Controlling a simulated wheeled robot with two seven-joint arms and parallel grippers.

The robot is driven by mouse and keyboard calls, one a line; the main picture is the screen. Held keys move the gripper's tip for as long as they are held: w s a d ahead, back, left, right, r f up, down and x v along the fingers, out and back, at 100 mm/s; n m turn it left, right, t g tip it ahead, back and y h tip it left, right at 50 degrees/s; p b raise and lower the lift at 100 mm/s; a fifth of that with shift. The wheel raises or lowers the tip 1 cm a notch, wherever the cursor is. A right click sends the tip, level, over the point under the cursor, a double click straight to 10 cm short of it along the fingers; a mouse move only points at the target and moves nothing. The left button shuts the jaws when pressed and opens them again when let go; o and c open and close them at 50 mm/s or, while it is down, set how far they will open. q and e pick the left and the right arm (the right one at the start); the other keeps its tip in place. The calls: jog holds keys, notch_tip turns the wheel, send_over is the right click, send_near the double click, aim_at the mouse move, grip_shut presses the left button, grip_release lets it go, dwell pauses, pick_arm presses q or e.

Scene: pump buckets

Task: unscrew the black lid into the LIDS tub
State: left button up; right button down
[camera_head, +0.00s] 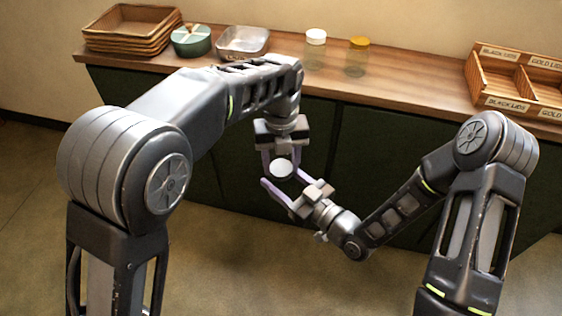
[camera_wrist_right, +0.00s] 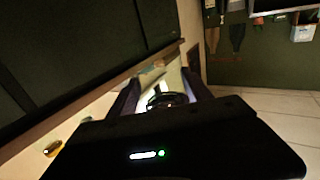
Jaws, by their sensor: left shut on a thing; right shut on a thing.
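A small jar (camera_head: 282,169) shows as a pale round shape between my two grippers, held in the air in front of the counter. My left gripper (camera_head: 281,163) comes down from above and is shut on the jar. My right gripper (camera_head: 288,186) reaches in from the lower right and is shut on the same piece. In the right wrist view a dark round lid (camera_wrist_right: 167,100) shows between the right fingers. Whether the lid is loose from the jar is hidden. The wooden divided crate (camera_head: 478,78) at the right has compartments labelled BLACK LIDS and GOLD LIDS.
On the wooden counter (camera_head: 420,84) stand a white-lidded jar (camera_head: 316,38) and a gold-lidded jar (camera_head: 357,43). The counter between the gold-lidded jar and the crate is clear.

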pick_arm(q)
grip_shut()
jog(key=n, duration=2)
jog(key=shift+n, duration=0.4)
jog(key=n, duration=0.7)
jog(key=shift+r+n, duration=0.1)
jog(key=shift+n, duration=0.3)
jog(key=n, duration=0.7)
jog(key=shift+n, duration=0.4)
jog(key=n, duration=1.7)
jog(key=shift+n, duration=0.3)
jog(key=shift+r, duration=0.3)
